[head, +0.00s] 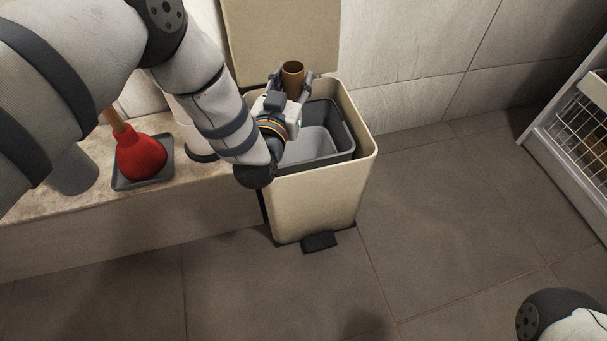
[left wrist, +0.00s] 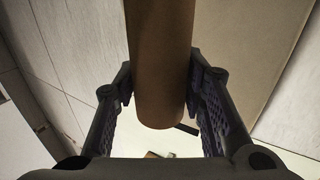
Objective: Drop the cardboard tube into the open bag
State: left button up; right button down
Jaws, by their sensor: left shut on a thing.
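The brown cardboard tube (head: 293,76) stands roughly upright between the fingers of my left gripper (head: 291,88). In the left wrist view my left gripper (left wrist: 160,88) is shut on the tube (left wrist: 160,50), one finger on each side. I see no bag. A cream pedal bin (head: 318,205) stands open below, with a grey inner bucket (head: 341,143) in it. The tube and gripper are over the back part of the bin's opening, near the raised lid (head: 285,35). The tube's lower end is hidden in the head view. My right gripper is out of view.
A stone ledge (head: 60,205) at the left holds a red plunger (head: 140,158) on a dark tray (head: 168,170). A white shelf unit with a wire basket (head: 588,143) stands at the right. The tiled floor (head: 440,220) between is clear.

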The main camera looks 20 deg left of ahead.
pick_arm(q)
jog(key=shift+f, duration=0.5)
jog(key=shift+r, duration=0.2)
jog(key=o, duration=0.8)
jog(key=shift+o, duration=0.2)
notch_tip(320, 180, up, 10)
